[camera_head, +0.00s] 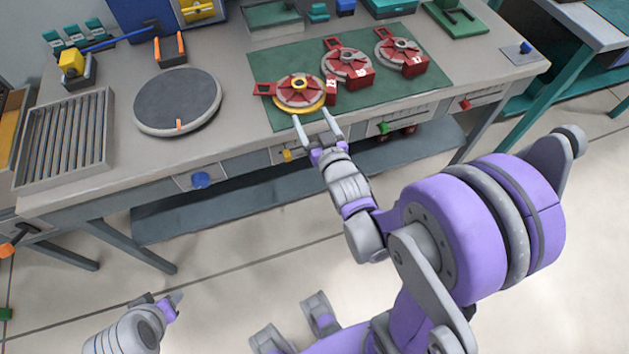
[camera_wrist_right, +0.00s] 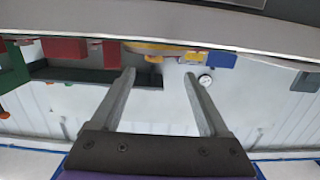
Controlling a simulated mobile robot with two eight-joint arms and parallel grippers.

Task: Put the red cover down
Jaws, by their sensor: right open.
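Three red covers with grey-and-red round tops lie on the green mat (camera_head: 350,100) in the head view. The left red cover (camera_head: 285,96) sits on a yellow disc (camera_head: 313,106) near the mat's front left edge. The middle red cover (camera_head: 346,66) and the right red cover (camera_head: 401,54) lie farther right. My right gripper (camera_head: 315,122) is open and empty, its fingertips just in front of the yellow disc at the table's front edge. In the right wrist view the open gripper (camera_wrist_right: 158,78) has nothing between its fingers. My left gripper (camera_head: 165,300) is low at the bottom left, away from the table.
A round dark turntable (camera_head: 178,98) and a grey slatted tray (camera_head: 65,140) stand on the left of the table. A yellow-and-black tool (camera_head: 75,66) and an orange-sided holder (camera_head: 170,48) are behind them. Drawers with coloured knobs line the table's front.

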